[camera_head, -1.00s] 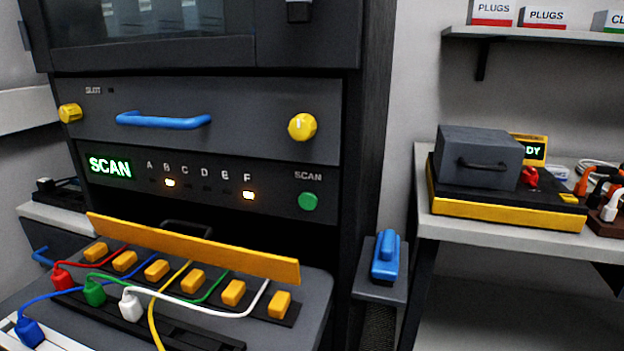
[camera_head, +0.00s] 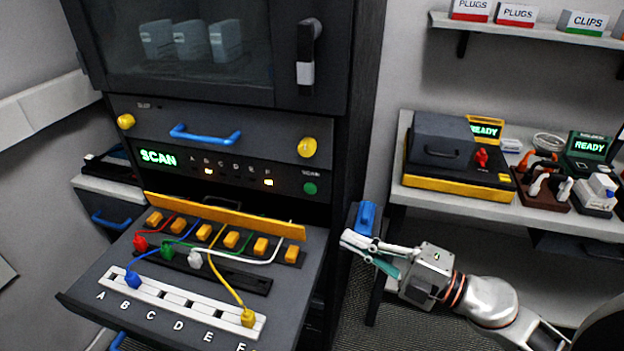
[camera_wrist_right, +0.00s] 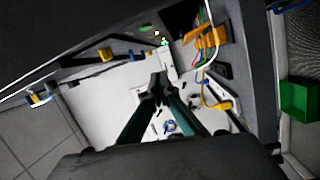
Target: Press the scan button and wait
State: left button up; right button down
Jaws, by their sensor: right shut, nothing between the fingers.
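The green round scan button (camera_head: 310,188) sits at the right end of the rack's control panel, under a small SCAN label. The panel's display (camera_head: 158,157) reads SCAN in green, and two amber lamps glow, under B and F. My right gripper (camera_head: 348,240) is in the head view, shut and empty, below and to the right of the button and apart from it. In the right wrist view its dark fingers (camera_wrist_right: 160,82) meet at the tips. My left gripper is not in view.
The pulled-out shelf (camera_head: 85,285) carries a white strip (camera_head: 172,298), coloured cables and a yellow bar (camera_head: 225,215). A blue object (camera_head: 364,215) stands just behind my right gripper. A bench (camera_head: 404,190) on the right holds devices reading READY.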

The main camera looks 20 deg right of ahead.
aim_at(310, 189)
pick_arm(q)
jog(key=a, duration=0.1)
jog(key=p, duration=0.1)
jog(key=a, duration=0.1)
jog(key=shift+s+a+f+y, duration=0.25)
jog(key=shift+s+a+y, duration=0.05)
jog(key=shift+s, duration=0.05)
pick_arm(e)
jog(key=shift+w+d+r+n+g, duration=0.4)
jog(key=shift+w+d+r+n, duration=0.3)
jog(key=shift+w+r+n, duration=0.25)
jog(key=shift+s+f, duration=0.1)
jog(key=shift+f, duration=0.05)
pick_arm(q)
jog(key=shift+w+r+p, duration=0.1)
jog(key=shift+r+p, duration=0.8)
jog(key=shift+p, duration=0.15)
pick_arm(e)
jog(key=w+a, duration=0.4)
jog(key=w, duration=0.6)
jog(key=shift+w+a, duration=0.3)
jog(key=shift+w, duration=0.1)
jog(key=shift+d, duration=0.1)
